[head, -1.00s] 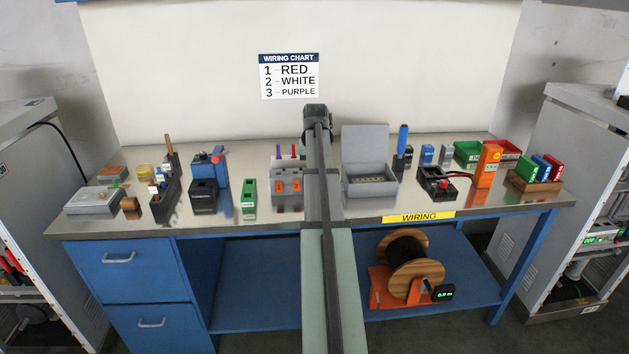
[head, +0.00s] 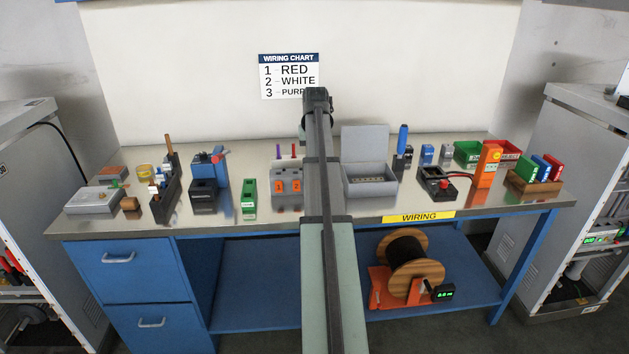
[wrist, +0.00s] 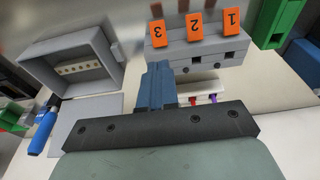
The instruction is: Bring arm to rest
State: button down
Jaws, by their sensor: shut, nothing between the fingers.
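My arm stretches up the middle of the head view, its wrist end (head: 317,101) above the bench (head: 225,226) and overlapping the lower edge of the wiring chart (head: 282,72). The fingers are hidden there. In the wrist view my gripper (wrist: 158,70) is shut, its blue fingers together with nothing between them. Beyond the fingers is a grey block with orange number tags (wrist: 193,30), also on the bench in the head view (head: 287,182). A red and a purple piece show beside the fingers in the wrist view.
An open grey box (head: 367,185) with a terminal strip stands right of the arm. A green block (head: 249,196) and a blue-and-black device (head: 204,195) stand left. A cable spool (head: 412,262) sits on the lower shelf. The space above the bench looks clear.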

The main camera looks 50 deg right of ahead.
dwell(0.3)
